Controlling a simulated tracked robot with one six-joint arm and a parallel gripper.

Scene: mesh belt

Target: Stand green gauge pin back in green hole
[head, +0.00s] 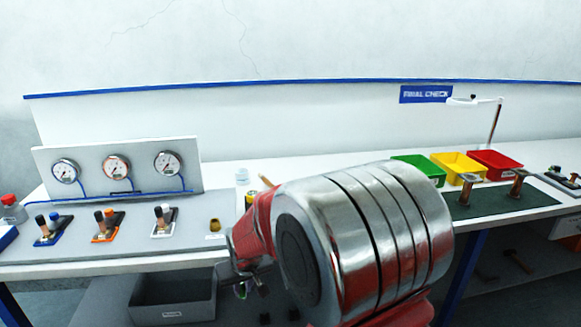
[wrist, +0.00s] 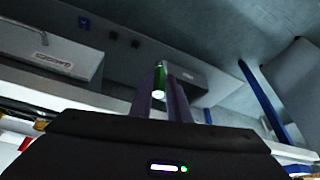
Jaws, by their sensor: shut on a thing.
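My gripper (wrist: 161,88) is shut on the green gauge pin (wrist: 160,76), which shows between the two fingers in the wrist view. The pin's near end is pale and bright. In the head view my gripper (head: 243,283) hangs low in front of the bench's front edge, with a small bit of green (head: 240,291) at its tip. My large metal arm link fills the centre right of the head view and hides part of the bench. I cannot make out the green hole in either view.
The bench (head: 100,262) carries three gauges on a panel (head: 118,168), and blue, orange and white based fittings. Green, yellow and red bins (head: 495,163) stand at right behind a dark green mat (head: 535,197). A grey box (head: 172,300) sits below the bench.

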